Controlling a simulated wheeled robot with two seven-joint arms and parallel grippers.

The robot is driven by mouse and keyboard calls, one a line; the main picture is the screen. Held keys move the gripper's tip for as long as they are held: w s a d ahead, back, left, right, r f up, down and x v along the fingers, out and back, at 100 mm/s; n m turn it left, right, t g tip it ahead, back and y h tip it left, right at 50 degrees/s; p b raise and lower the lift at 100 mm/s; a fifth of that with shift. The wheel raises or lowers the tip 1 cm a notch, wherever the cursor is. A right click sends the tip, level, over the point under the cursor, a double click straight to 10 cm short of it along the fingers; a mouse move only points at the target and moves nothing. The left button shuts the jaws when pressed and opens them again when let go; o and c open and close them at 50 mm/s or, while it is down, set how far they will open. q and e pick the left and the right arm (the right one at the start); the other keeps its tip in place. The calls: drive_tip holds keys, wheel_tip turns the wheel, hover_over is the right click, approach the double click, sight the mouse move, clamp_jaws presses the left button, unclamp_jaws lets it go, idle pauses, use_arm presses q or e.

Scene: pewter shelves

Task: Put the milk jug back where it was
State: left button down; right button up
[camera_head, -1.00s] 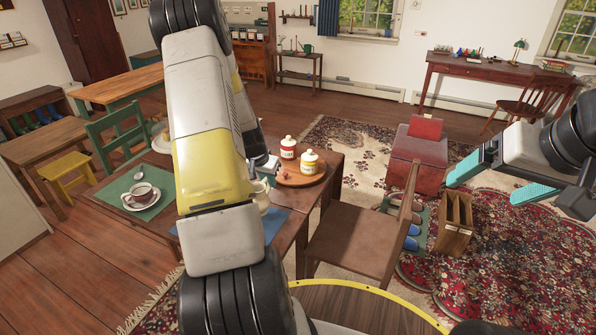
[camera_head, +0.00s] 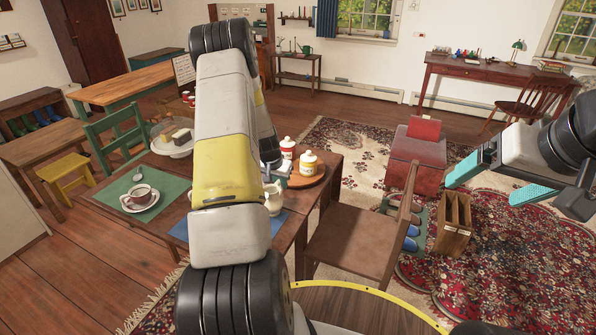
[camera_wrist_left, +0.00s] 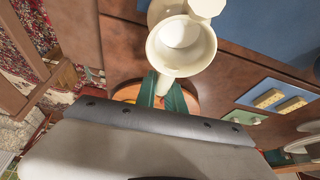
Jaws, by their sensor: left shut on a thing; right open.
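The cream milk jug (camera_head: 273,199) is over the dining table, at the right edge of my left arm and near the blue mat (camera_head: 283,222). In the left wrist view the jug (camera_wrist_left: 181,47) shows its round open mouth. My left gripper (camera_wrist_left: 165,92) has its teal fingers closed on the jug's near side; in the head view my forearm hides most of this gripper. I cannot tell whether the jug touches the table. My right gripper (camera_head: 488,181) is open and empty, in the air at the right.
A round wooden tray (camera_head: 312,182) bears two lidded canisters (camera_head: 308,163) beyond the jug. A cup on a saucer (camera_head: 153,208) sits on the green mat (camera_head: 118,187). A cake plate (camera_head: 163,148) stands farther back. A wooden chair (camera_head: 350,240) stands close to the table's right side.

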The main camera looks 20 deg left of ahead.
use_arm(q)
drive_tip(key=c, duration=1.4)
unclamp_jaws()
drive_tip(key=shift+c, duration=0.2)
drive_tip(key=v, duration=1.2)
drive_tip(key=shift+r, duration=0.1)
drive_tip(key=s+d+r+t, duration=0.1)
drive_tip(key=s+d+r, duration=0.35)
drive_tip(key=r, duration=0.35)
drive_tip(key=s+d+r, duration=0.3)
drive_tip(key=d+r, duration=0.3)
drive_tip(key=r, duration=0.2)
drive_tip(key=s+d+r, duration=0.3)
drive_tip(key=s, duration=0.4)
drive_tip(key=s+d+r+h, duration=0.1)
drive_tip(key=s+d+r, duration=0.2)
drive_tip(key=s, duration=0.3)
drive_tip(key=s+d+r+h, duration=0.1)
drive_tip(key=s+d+r, duration=0.2)
drive_tip(key=s, duration=0.4)
drive_tip(key=shift+s+d+t, duration=0.35)
drive_tip(key=shift+d+t, duration=0.05)
drive_tip(key=shift+d, duration=0.4)
